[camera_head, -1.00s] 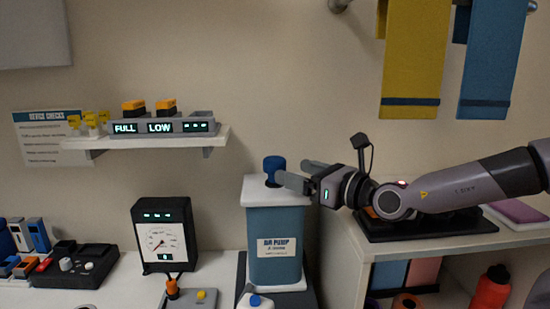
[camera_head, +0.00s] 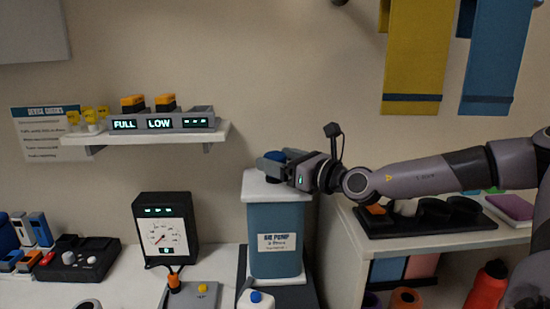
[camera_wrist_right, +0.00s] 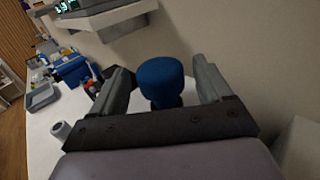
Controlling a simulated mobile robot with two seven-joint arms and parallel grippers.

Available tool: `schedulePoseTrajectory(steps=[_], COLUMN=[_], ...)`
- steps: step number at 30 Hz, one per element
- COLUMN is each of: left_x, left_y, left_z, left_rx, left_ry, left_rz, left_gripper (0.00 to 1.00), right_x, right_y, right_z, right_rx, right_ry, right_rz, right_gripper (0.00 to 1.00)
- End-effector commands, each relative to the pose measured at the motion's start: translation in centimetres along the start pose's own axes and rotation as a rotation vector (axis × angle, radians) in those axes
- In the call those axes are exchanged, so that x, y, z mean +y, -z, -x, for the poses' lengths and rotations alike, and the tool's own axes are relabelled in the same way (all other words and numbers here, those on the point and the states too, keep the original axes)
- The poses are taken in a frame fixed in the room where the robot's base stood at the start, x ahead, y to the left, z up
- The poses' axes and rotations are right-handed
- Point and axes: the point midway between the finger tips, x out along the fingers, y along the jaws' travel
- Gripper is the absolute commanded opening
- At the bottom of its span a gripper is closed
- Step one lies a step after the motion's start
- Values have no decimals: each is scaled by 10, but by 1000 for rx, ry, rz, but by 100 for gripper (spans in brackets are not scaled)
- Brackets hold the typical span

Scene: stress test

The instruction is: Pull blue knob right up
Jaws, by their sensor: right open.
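The blue knob (camera_head: 274,156) sits on top of the air pump (camera_head: 275,238), a blue box with a white lid and a label. In the head view my right gripper (camera_head: 275,163) is at the knob from the right and partly hides it. In the right wrist view the knob (camera_wrist_right: 160,80) stands between the two open fingers of my right gripper (camera_wrist_right: 162,88), with a gap to each finger. The knob's short dark stem shows below its cap. My left gripper is in neither current view.
A gauge box (camera_head: 166,232) stands left of the pump. A white shelf (camera_head: 150,136) with FULL and LOW displays hangs above it. A white bottle (camera_head: 256,300) stands in front of the pump. A shelf unit with a dark tray (camera_head: 420,222) is on the right, under my right arm.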

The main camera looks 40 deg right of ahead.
Motion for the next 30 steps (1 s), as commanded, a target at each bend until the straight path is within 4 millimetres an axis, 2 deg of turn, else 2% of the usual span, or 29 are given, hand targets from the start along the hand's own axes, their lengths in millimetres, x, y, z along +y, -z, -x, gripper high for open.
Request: schedulePoseTrajectory(steps=[12,25,30], left_x=[0,0,0], left_y=[-2,-2,-2], left_z=[-1,-1,-1], left_rx=[-1,-1,-1], left_ry=[0,-1,-1], left_rz=[0,1,1], left_gripper=[79,79,79], right_x=[0,0,0], right_y=[1,0,0], right_z=[-14,-16,-16], right_rx=[1,-1,-1], right_ry=[0,0,-1], right_rz=[-2,-2,-2], right_gripper=[78,78,23])
